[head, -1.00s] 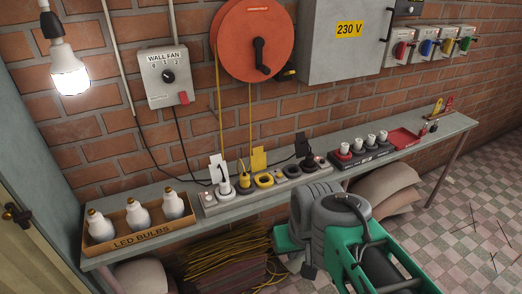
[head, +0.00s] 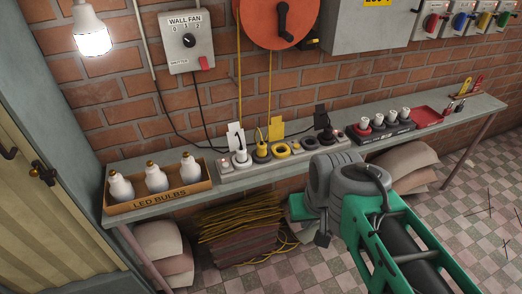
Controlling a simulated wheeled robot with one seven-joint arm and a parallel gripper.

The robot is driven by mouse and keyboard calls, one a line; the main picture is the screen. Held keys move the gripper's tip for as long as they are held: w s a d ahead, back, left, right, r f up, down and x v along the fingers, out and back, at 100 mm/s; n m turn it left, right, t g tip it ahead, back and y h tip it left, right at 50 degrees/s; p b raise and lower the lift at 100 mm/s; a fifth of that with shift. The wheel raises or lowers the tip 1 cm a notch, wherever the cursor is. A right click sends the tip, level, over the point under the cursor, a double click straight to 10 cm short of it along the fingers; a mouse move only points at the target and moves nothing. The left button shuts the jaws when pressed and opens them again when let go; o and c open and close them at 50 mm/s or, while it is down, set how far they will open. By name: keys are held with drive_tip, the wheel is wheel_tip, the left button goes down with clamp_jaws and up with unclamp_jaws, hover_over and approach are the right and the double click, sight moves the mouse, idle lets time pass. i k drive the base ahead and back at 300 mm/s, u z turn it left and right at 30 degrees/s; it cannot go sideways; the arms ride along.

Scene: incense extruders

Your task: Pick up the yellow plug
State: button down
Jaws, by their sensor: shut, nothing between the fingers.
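The yellow plug (head: 262,149) stands upright in the grey socket strip (head: 229,176) on the shelf. A yellow cable rises from it, and a yellow tag (head: 276,128) stands behind. It sits between a white plug (head: 241,156) on its left and a yellow-ringed socket (head: 281,148) on its right. My gripper (head: 322,239) shows as a small dark end below my grey wrist, in front of and lower than the shelf. It is shut and empty, well apart from the plug. My arm hides part of the shelf's front edge.
A box of LED bulbs (head: 160,202) stands at the left of the shelf (head: 150,224). A black plug (head: 326,136) is at the strip's right end. Further right are a dark block of white-topped plugs (head: 385,137) and a red tray (head: 432,117). Coiled yellow cable (head: 240,212) lies below.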

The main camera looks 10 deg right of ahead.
sight(262, 151)
drive_tip(key=u, duration=0.45)
drive_tip(key=i, duration=1.25)
drive_tip(key=u, duration=2.05)
